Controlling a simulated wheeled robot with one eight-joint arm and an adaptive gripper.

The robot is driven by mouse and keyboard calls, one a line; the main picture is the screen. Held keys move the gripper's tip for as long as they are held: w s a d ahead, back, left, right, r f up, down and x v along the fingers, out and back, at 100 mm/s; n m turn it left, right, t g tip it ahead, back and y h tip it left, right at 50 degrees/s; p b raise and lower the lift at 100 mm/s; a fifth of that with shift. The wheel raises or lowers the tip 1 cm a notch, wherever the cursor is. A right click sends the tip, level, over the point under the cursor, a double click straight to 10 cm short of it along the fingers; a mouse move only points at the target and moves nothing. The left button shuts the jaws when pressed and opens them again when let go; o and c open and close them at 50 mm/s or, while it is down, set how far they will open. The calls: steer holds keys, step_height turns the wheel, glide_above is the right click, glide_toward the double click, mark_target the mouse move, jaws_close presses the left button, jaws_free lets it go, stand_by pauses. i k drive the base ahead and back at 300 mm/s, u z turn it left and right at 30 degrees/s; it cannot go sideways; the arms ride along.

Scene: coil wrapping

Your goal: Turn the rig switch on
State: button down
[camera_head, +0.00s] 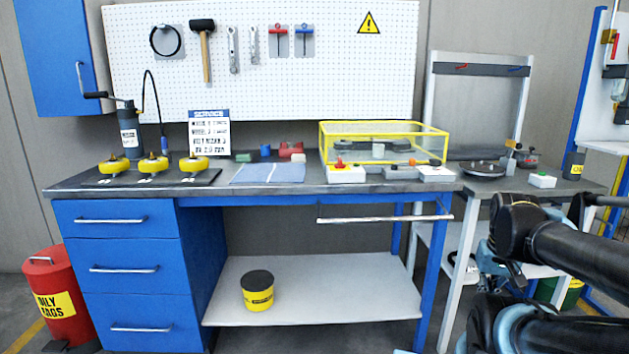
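No part is labelled as the rig switch, so I cannot tell for sure which one it is. A white box with a red knob (345,173) sits at the front left of a rig under a yellow-framed clear cover (384,142) on the workbench. A second white box with a small orange part (436,173) sits at the rig's front right. A small white box with a green button (542,181) stands on the side table. My dark arm links fill the lower right, apart from all of these. I cannot make out my gripper's fingers.
The workbench (300,189) holds yellow rollers (153,164), a hand pump (129,135), a sign (209,132) and a blue mat (268,173). A grey side table (500,186) stands at right, partly behind my arm. A rail (385,219) runs below the bench's front edge.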

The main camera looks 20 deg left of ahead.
mark_target(340, 165)
steer(key=z, duration=0.45)
steer(key=i, duration=0.55)
steer(key=u, duration=1.25)
